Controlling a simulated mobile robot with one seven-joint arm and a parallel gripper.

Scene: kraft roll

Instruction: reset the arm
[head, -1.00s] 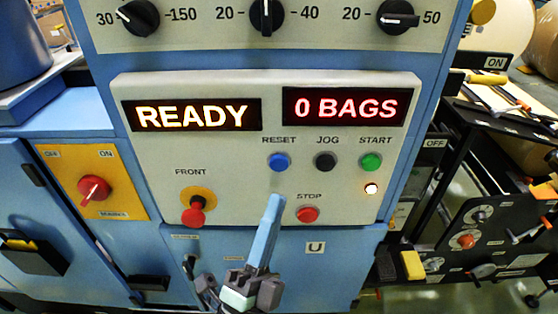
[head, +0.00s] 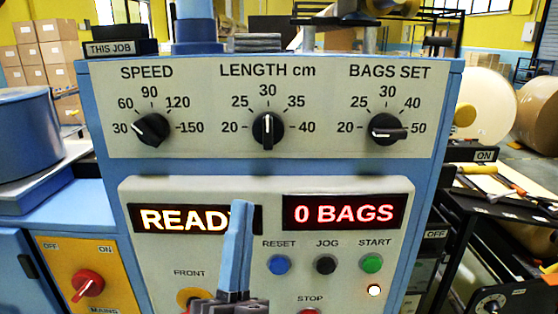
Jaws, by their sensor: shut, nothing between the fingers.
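My gripper (head: 238,208) points up in front of the control panel, its blue fingers together and empty. Its tip covers the end of the READY display (head: 180,219), left of the blue RESET button (head: 278,264). I cannot tell its distance from the panel. The black JOG button (head: 325,264), green START button (head: 372,263) and a lit white lamp (head: 374,290) show to the right. The second display (head: 345,213) reads 0 BAGS. The red STOP button (head: 311,312) and the FRONT knob (head: 190,298) are cut off or partly hidden low down.
Above are the SPEED dial (head: 151,129) near 30, LENGTH dial (head: 267,130) at 30 and BAGS SET dial (head: 386,129) at 50. The red MAINS switch (head: 88,285) is at lower left. Tools lie on a bench (head: 480,185) at right. Large paper rolls (head: 485,105) stand behind.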

